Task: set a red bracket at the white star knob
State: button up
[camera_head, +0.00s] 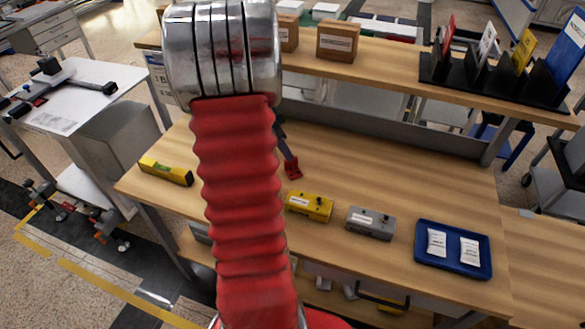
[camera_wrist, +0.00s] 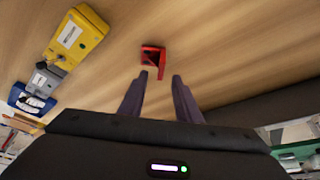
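A small red bracket (camera_head: 292,170) lies on the wooden bench top, beyond the yellow box. In the wrist view the red bracket (camera_wrist: 152,58) is just beyond my fingertips, nearer the left finger. My gripper (camera_wrist: 160,76) is open, with a clear gap between its two dark fingers and nothing held. In the head view my gripper (camera_head: 286,153) shows beside the red arm sleeve, its fingers reaching down towards the bracket. I cannot tell whether a finger touches it. I cannot make out a white star knob in either view.
A yellow box (camera_head: 310,206), a grey box (camera_head: 370,222) and a blue tray (camera_head: 453,262) with white packets stand along the bench front. A yellow level (camera_head: 166,172) lies at left. A raised shelf (camera_head: 385,67) runs along the back. Bench right of the bracket is clear.

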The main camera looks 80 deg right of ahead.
send_over(294, 168)
jog(key=w, duration=0.2)
jog(key=shift+s+a+f, duration=0.1)
jog(key=shift+f, duration=1)
jog(key=shift+s+a+f, duration=0.1)
jog(key=shift+f, duration=1)
jog(key=shift+c, duration=0.3)
grip_shut()
